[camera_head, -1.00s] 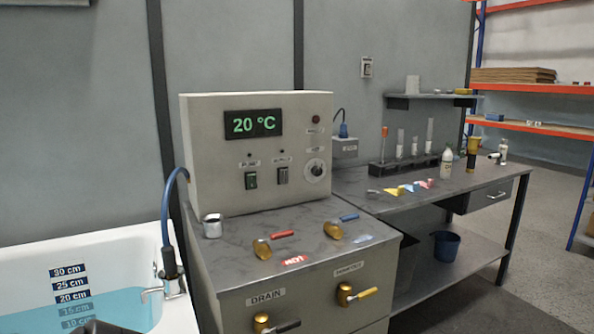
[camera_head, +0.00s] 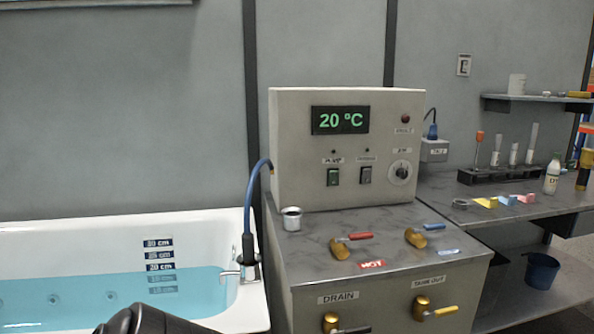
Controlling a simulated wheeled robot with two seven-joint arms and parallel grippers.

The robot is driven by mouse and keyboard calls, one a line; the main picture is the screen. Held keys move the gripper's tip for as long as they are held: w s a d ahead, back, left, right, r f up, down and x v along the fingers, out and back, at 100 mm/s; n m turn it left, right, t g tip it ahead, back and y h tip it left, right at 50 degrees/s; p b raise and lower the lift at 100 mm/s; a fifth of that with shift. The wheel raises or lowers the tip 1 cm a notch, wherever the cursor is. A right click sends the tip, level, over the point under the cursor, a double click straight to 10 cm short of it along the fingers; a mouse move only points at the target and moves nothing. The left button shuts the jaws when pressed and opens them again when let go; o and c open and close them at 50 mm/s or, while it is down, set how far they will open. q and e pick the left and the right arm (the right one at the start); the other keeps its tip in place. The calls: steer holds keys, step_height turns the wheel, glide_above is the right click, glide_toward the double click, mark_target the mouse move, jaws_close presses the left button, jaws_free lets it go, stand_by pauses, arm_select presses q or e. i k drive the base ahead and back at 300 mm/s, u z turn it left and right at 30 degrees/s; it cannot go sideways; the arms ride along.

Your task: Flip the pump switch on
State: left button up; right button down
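The control box (camera_head: 345,150) stands on the grey cabinet, with a green display reading 20 °C. The pump switch (camera_head: 333,177) is a green rocker on its front, under a blurred label that looks like PUMP. A second, dark rocker switch (camera_head: 365,174) is to its right, and a round dial (camera_head: 401,173) is further right. The small lamps above the two switches look dark. I cannot tell which way the green rocker is tipped. A dark part of my own arm shows at the bottom left, over the tub. Neither gripper is in view.
The white bathtub (camera_head: 215,225) with blue water is at the left, with a blue hose (camera_head: 250,205) at its rim. A metal cup (camera_head: 291,219), a red-handled valve (camera_head: 345,245) and a blue-handled valve (camera_head: 418,237) are on the cabinet top. A workbench (camera_head: 500,212) is at the right.

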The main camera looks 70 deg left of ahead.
mark_target(333, 176)
steer(key=u, duration=3)
